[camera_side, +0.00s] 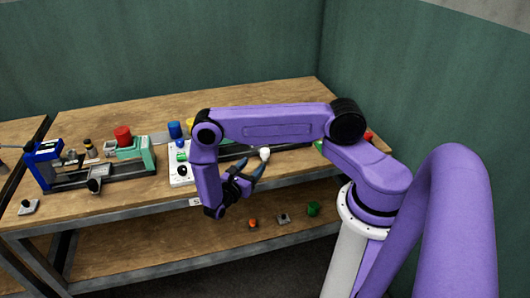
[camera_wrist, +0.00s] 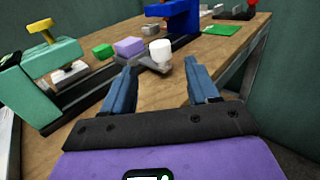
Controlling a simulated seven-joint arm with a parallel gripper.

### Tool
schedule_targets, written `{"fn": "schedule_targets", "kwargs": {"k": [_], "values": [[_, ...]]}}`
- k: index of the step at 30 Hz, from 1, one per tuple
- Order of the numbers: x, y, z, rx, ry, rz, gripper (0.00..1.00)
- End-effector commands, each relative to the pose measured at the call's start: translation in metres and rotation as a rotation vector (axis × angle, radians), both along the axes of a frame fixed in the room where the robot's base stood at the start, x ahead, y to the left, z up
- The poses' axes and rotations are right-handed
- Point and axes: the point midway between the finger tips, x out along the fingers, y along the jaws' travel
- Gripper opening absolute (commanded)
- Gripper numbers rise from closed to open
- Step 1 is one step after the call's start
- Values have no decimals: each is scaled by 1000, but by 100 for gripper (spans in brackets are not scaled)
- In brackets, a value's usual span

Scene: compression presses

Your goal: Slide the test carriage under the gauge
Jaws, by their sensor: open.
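The test carriage, a grey plate with an upright white knob (camera_wrist: 160,50), sits on a dark rail in the wrist view. The white knob also shows in the side view (camera_side: 264,154). A purple block (camera_wrist: 128,46) is at the carriage, behind and left of the knob. A blue upright frame (camera_wrist: 183,17) stands over the rail beyond it; no gauge face is visible there. A teal press body (camera_wrist: 45,65) with a yellow knob is at the rail's near left end. My gripper (camera_wrist: 160,68) is open, its fingertips on either side of the knob in view; I cannot tell whether they touch it.
A second press, with a blue frame (camera_side: 44,164) and a red cylinder (camera_side: 123,136), stands at the table's left. A white button box (camera_side: 180,165) is beside my arm. A green block (camera_wrist: 103,51) lies near the carriage. The lower shelf holds several small items.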

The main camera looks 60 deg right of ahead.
Motion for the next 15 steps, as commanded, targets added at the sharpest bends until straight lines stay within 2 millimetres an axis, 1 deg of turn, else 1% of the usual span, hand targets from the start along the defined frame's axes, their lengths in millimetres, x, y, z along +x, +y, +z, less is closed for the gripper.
{"fn": "schedule_targets", "kwargs": {"k": [1, 9, 15], "values": [[-1, -11, 0, 0, 0, -4, 59], [-1, -60, 0, 0, 0, -3, 59], [0, -85, 0, 1, 0, -1, 59]]}}
